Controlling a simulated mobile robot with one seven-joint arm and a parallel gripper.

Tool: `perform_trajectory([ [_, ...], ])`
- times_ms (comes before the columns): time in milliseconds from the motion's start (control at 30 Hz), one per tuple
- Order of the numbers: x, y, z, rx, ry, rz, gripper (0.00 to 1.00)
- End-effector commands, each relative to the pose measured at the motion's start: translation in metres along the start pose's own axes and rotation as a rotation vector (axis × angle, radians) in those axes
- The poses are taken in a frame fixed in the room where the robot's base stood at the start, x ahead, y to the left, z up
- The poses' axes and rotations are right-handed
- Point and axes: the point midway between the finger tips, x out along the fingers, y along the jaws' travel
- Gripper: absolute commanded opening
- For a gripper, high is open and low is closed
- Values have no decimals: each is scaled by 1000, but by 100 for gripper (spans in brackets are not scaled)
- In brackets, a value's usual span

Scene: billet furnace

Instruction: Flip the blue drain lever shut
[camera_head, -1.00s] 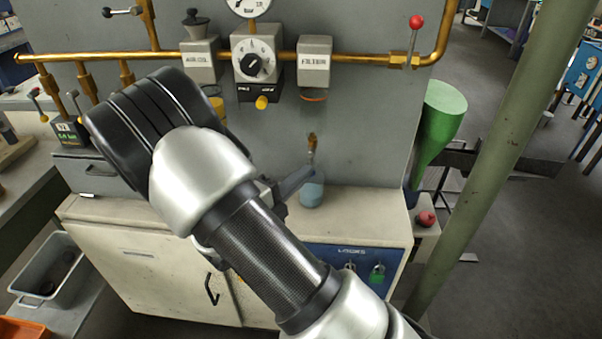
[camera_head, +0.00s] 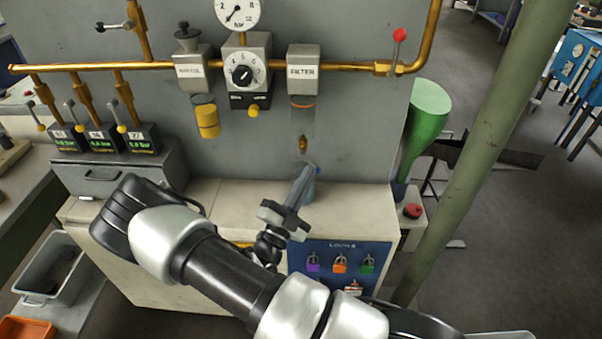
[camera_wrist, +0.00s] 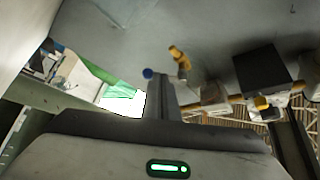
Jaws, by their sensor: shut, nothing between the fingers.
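The filter (camera_head: 303,62) hangs on the brass pipe, with a clear bowl under it. A small brass drain fitting (camera_head: 303,145) sits at the bowl's bottom; it also shows in the wrist view (camera_wrist: 180,60). The blue tip of the drain lever (camera_head: 318,170) shows just beside my fingertips, and as a round blue knob (camera_wrist: 148,73) in the wrist view. The rest of the lever is hard to make out. My gripper (camera_head: 309,170) is shut and empty, pointing up and right just below the fitting. Its fingers (camera_wrist: 159,80) end close to the blue knob; contact cannot be told.
The red-knobbed lever (camera_head: 399,37) is on the pipe at right. A green funnel-shaped object (camera_head: 425,120) stands right of the panel. The lock board (camera_head: 343,247) is below my gripper.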

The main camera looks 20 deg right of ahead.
Motion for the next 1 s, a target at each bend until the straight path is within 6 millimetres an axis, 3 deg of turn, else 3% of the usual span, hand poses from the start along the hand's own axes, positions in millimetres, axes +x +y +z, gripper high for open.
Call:
perform_trajectory([
  [600, 14, 6, -21, -475, 0, -320, 0],
  [1000, 10, 12, -22, -475, 0, -316, 0],
])
